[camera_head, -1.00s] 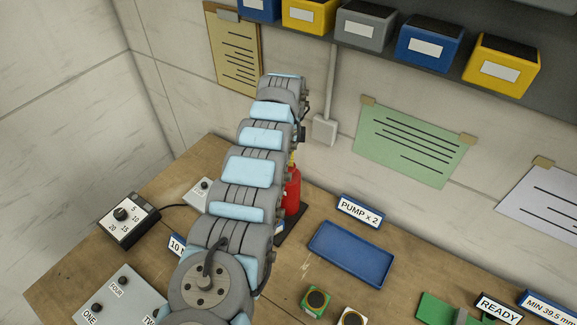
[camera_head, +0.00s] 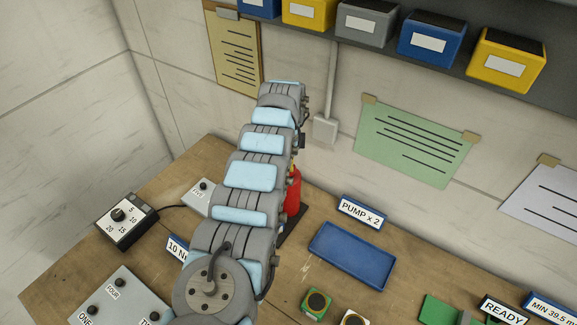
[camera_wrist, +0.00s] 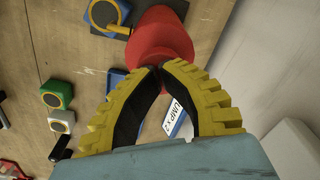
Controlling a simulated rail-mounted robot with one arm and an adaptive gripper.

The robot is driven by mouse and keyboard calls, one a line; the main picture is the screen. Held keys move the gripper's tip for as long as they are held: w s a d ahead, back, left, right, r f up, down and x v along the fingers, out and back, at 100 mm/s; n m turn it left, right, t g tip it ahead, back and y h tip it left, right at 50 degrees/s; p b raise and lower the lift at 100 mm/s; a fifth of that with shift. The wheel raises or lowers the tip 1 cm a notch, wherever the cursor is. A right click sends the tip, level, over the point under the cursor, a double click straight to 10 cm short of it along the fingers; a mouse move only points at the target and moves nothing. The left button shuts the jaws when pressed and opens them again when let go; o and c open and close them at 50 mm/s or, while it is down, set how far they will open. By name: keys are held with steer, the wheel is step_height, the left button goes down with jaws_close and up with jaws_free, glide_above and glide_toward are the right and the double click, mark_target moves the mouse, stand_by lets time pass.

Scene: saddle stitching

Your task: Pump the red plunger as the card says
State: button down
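The red plunger (camera_head: 293,196) stands on a dark base on the bench, partly hidden behind my arm in the head view. In the wrist view the red plunger (camera_wrist: 160,42) lies just beyond my fingertips. My gripper (camera_wrist: 157,69) has yellow ribbed fingers with dark pads, and their tips are together with nothing visible between them. The tips overlap the near edge of the red part; I cannot tell if they touch it. The card (camera_head: 361,211) reads "PUMP x 2" and stands behind a blue tray (camera_head: 351,254). The card also shows between my fingers (camera_wrist: 176,117).
A dial box (camera_head: 127,220) and a grey button panel (camera_head: 118,297) sit at the left. Small green (camera_head: 316,303) and pale blocks are at the front. A "READY" sign (camera_head: 499,310) is at the lower right. Coloured bins (camera_head: 430,39) hang on the wall above.

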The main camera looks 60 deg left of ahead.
steer(key=shift+f, duration=0.35)
steer(key=shift+r+p, duration=2.35)
steer(key=shift+r, duration=0.7)
steer(key=shift+w, duration=0.1)
